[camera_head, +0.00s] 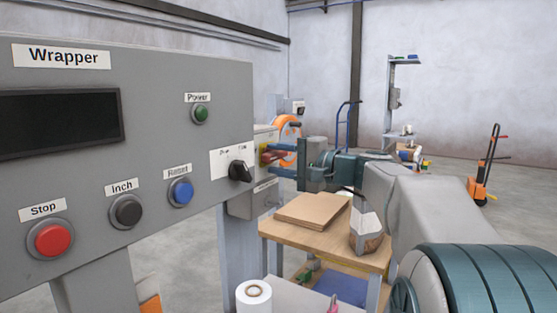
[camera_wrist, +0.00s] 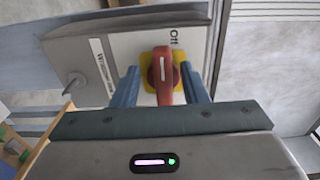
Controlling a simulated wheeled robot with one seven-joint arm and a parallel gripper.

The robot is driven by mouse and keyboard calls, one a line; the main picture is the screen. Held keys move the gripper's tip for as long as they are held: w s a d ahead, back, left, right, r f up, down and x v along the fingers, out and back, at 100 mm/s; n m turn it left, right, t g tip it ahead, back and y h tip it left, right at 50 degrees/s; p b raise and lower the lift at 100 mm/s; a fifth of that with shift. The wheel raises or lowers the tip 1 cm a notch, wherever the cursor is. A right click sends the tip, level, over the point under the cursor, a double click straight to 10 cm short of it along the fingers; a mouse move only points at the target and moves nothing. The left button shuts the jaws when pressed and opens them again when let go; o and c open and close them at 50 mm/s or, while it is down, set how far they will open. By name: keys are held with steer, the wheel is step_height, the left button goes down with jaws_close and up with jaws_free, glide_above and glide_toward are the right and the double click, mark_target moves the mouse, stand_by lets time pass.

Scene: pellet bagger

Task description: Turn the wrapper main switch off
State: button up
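The wrapper main switch (camera_wrist: 161,72) is a red rotary handle on a yellow plate, mounted on a grey box (camera_wrist: 110,45) labelled "Wrapper", the rest of the label hard to read. An "Off" label sits above the plate in the wrist view; a white mark on the handle runs up and down in that picture. My gripper (camera_wrist: 161,88) is open, with one blue finger on each side of the red handle and gaps visible. In the head view my gripper (camera_head: 280,160) reaches the box from the right, the red and yellow switch (camera_head: 266,156) partly hidden.
The Wrapper panel (camera_head: 150,120) with buttons and a black selector knob (camera_head: 240,171) stands close at left. A wooden table (camera_head: 275,233) with a cardboard stack (camera_head: 313,208) lies below my arm. An orange hand truck (camera_head: 485,170) stands at far right.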

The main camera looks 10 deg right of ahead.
steer(key=shift+s+a+r, duration=0.1)
steer(key=shift+s+a, duration=0.05)
steer(key=shift+a, duration=0.15)
steer(key=p+v, duration=0.1)
steer(key=v, duration=1.3)
